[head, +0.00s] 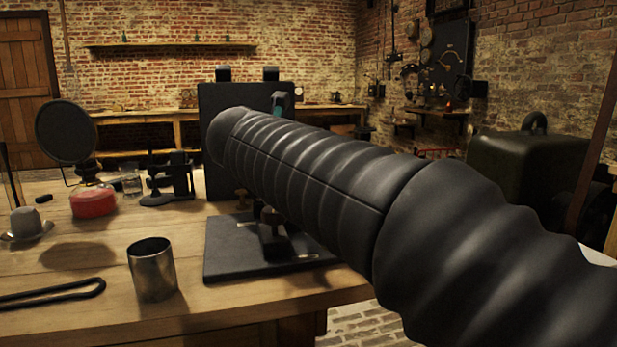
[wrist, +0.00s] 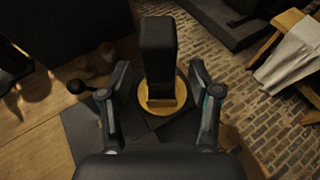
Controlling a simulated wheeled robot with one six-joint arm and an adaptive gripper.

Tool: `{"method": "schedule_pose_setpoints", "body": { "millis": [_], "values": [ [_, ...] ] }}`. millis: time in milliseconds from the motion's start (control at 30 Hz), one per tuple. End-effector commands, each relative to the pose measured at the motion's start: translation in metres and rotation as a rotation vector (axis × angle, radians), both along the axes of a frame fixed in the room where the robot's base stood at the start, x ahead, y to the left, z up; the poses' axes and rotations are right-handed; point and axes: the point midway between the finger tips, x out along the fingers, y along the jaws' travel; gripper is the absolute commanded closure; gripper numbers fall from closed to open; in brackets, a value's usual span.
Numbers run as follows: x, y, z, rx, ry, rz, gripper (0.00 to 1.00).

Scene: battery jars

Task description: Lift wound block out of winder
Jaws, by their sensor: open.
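A tall dark block (wrist: 157,48), which looks like the wound block, stands on a brass-coloured round piece (wrist: 174,110) of the winder in the wrist view. My gripper (wrist: 159,66) is open, with one finger on each side of the block and a visible gap on both sides. The winder's black base plate (wrist: 82,128) shows below; in the head view the plate (head: 232,262) lies near the bench's front edge. My arm crosses the head view and hides the block and most of my gripper there. Any winding on the block is too dark to make out.
A metal cup (head: 152,270) stands left of the base plate, with a black looped tool (head: 60,293) nearby. A tall dark panel (head: 222,100) rises behind the plate. A red container (head: 93,202) and a round disc on a stand (head: 66,131) are farther left.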

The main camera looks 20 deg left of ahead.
Motion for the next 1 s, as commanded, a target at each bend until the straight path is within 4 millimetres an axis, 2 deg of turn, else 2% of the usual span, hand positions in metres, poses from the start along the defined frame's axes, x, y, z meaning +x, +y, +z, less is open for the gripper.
{"method": "schedule_pose_setpoints", "body": {
  "millis": [200, 467, 567, 700, 733, 1000],
  "values": [
    [0.028, 0.0, -0.014, -0.001, 0.002, -0.003, 0.38],
    [0.031, 0.001, -0.015, 0.0, 0.001, 0.001, 0.38],
    [0.031, 0.001, -0.015, 0.0, 0.001, 0.0, 0.6],
    [0.031, 0.001, -0.015, 0.0, 0.001, 0.0, 0.95],
    [0.031, 0.001, -0.015, 0.0, 0.001, 0.0, 1.0],
    [0.031, 0.001, -0.014, 0.001, 0.0, 0.0, 1.0]
  ]
}}
